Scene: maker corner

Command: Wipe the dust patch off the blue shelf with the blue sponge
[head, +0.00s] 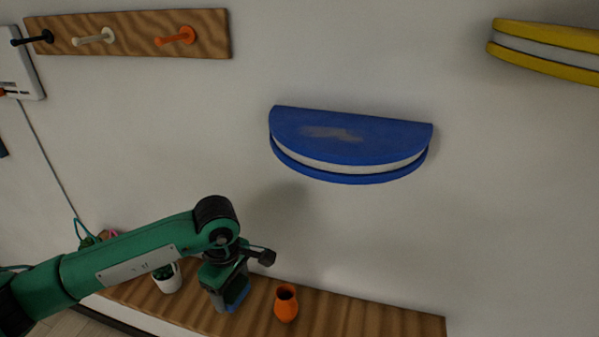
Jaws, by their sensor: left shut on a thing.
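The blue shelf (385,137) is a half-round shelf on the wall right of centre, with a pale band around its edge. A greyish dust patch (333,133) lies on its top, left of the middle. My left gripper (229,299) is below and left of the shelf, pointing down over the wooden surface. It is shut on the blue sponge (238,298), of which only a small part shows beside the fingers. I cannot tell whether the sponge touches the wood. My right gripper is not in view.
An orange vase (286,303) stands on the wooden ledge (375,321), just right of my left gripper. A potted plant (167,279) is to its left. A peg rail (130,35) and a yellow shelf (548,52) are higher on the wall. The wall below the blue shelf is clear.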

